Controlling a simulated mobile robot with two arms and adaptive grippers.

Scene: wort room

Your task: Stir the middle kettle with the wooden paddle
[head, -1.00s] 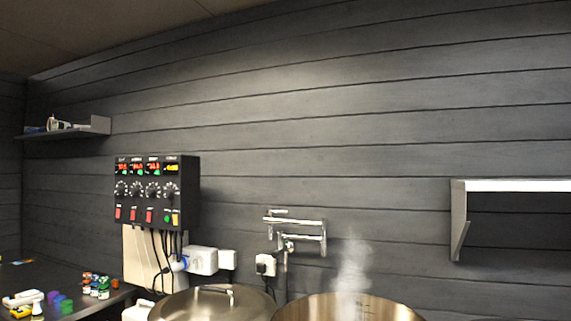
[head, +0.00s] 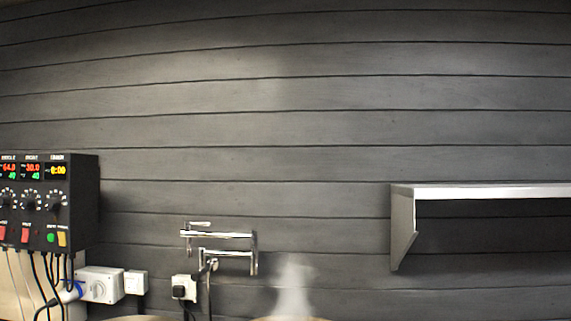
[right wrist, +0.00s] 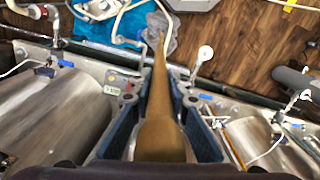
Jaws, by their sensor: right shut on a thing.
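The wooden paddle (right wrist: 160,105) shows in the right wrist view, running from the bottom middle up towards the top. My right gripper (right wrist: 158,98) is shut on it, with one dark blue finger pad on each side. In the head view only the top rim of an open kettle (head: 288,319) shows at the bottom edge, with steam (head: 293,288) rising from it. A sliver of another kettle's lid (head: 138,318) shows to its left. I cannot tell from this view which is the middle kettle. My left gripper is not in view.
A control box (head: 50,203) with displays hangs at the left, cables below it. A folding tap (head: 218,250) is on the wall behind the kettles. A shelf (head: 480,191) juts out at right. The right wrist view shows steel surfaces (right wrist: 50,120), valves and a wooden floor (right wrist: 232,45).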

